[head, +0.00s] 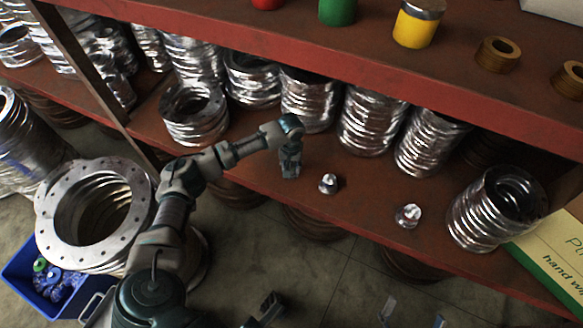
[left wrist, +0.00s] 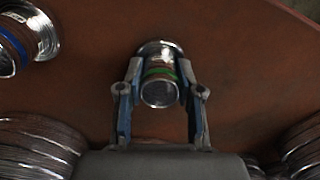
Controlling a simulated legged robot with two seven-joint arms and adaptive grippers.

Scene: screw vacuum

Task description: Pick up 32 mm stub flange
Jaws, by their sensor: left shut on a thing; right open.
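My left gripper (head: 290,172) points down at the red-brown shelf (head: 250,165). In the left wrist view its two fingers (left wrist: 160,100) are shut on the sides of a shiny metal stub flange (left wrist: 160,92) with a green band. In the head view, my gripper hides this piece. I cannot tell its size or whether it touches the shelf. A second stub flange with a blue band (left wrist: 14,48) is at the upper left of the wrist view. Two small metal pieces (head: 328,184) (head: 408,215) stand right of my left gripper. My right gripper (head: 413,314) is open at the bottom edge, partly cut off.
Stacks of metal flanges (head: 372,120) line the shelf behind, with another stack (head: 487,215) at the right. An upper shelf (head: 300,55) overhangs them. A blue bin (head: 30,275) and large flange rings (head: 65,240) are at lower left. A box (head: 555,250) is at right.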

